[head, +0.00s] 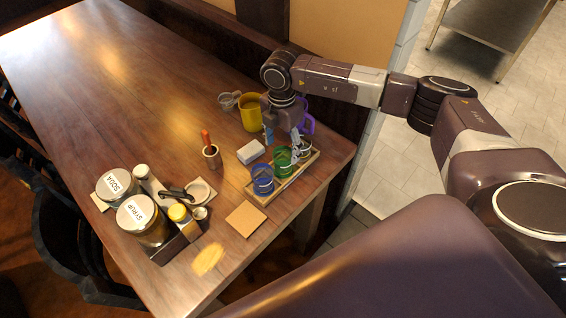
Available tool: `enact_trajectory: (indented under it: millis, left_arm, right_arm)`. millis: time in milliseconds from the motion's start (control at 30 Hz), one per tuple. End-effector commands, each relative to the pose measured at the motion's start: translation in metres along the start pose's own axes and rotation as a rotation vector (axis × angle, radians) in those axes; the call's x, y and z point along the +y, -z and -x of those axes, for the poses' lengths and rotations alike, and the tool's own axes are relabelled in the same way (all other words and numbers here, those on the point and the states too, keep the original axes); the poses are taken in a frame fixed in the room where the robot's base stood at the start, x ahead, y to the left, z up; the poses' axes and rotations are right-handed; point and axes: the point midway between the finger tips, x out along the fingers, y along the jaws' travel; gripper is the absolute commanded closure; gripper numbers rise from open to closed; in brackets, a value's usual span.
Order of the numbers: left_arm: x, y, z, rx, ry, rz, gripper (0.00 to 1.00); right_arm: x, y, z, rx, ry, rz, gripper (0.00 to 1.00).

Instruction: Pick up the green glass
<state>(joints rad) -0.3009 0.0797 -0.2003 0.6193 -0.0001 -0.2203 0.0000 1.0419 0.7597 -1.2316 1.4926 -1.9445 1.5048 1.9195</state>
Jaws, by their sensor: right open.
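The green glass (282,160) stands in a small wooden tray (287,184) near the table's right edge, in the head view. A blue glass (262,181) is on its near-left side and a clear glass (303,150) on its far-right side, in the same tray. My right gripper (282,139) is open and points down just behind and above the green glass, with its fingers spread. I cannot tell whether a finger touches any glass. My left gripper is not in view.
A yellow mug (248,113) and a purple mug (309,123) stand close by the right gripper. A white block (250,151), a cup with a red-handled tool (212,158) and a cork mat (246,219) lie left. Jars labelled SODA (115,184) and SYRUP (143,218) stand farther left. The far table is clear.

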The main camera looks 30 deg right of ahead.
Motion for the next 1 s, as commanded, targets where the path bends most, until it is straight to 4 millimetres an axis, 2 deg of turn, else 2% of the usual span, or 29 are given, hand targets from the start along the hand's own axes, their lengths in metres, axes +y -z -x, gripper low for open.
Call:
enact_trajectory:
  millis: [200, 333, 633, 1000]
  left_arm:
    - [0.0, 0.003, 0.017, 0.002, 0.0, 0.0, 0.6]
    - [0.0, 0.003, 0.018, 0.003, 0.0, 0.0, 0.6]
    - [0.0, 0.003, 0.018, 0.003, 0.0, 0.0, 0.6]
    - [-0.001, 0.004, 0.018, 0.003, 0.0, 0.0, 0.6]
  right_arm:
    - [-0.004, -0.001, -0.028, 0.003, 0.004, 0.001, 0.38]
    - [-0.003, -0.001, -0.046, 0.003, 0.0, 0.002, 0.38]
    - [-0.003, -0.001, -0.053, 0.004, -0.002, 0.004, 0.38]
    - [-0.003, -0.001, -0.052, 0.004, -0.002, 0.003, 0.78]
